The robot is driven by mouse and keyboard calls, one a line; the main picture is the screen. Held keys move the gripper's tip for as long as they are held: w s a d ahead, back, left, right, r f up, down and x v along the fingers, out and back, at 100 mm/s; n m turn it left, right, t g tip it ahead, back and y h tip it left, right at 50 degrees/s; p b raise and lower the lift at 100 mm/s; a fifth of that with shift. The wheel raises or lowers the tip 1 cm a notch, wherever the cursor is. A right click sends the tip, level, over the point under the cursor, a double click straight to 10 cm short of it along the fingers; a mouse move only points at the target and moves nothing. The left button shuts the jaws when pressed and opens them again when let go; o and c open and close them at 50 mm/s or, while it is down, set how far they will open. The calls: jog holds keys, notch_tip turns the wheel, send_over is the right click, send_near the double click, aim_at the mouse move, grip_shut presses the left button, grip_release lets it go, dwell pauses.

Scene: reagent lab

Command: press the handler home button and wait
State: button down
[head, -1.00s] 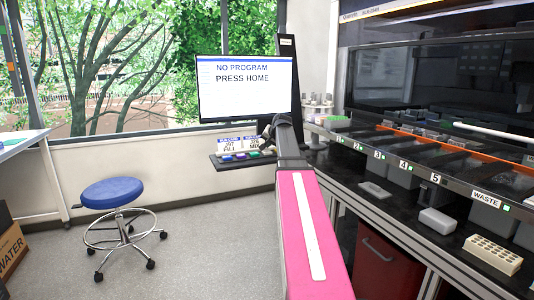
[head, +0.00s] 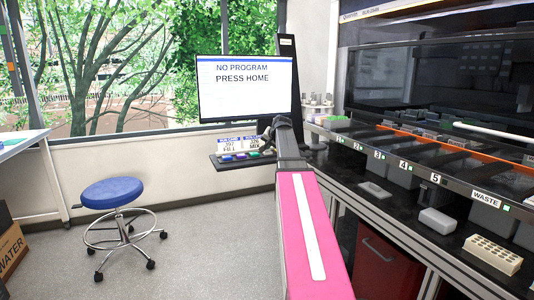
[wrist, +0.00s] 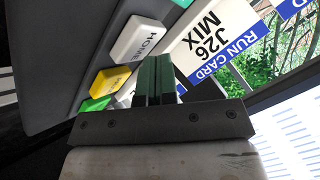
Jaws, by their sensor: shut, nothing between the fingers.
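The white HOME button (wrist: 138,38) sits on a dark panel in the wrist view, with its label readable. My gripper (wrist: 154,62) is shut and empty; its dark green fingertips are close beside the HOME button, to its lower right in that view. I cannot tell whether they touch anything. In the head view the button shelf (head: 228,163) is below the monitor, and my arm partly covers its right end. The HOME button cannot be made out there. The monitor (head: 246,88) reads NO PROGRAM, PRESS HOME.
A yellow button (wrist: 110,80) and a green button (wrist: 96,103) lie beside HOME. The handler deck (head: 440,180) is on the right. A blue stool (head: 112,192) stands on open floor at left.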

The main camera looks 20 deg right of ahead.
aim_at(268, 151)
jog(key=shift+f, duration=0.5)
dwell(0.4)
jog(key=shift+r, duration=0.9)
jog(key=shift+r, duration=2.55)
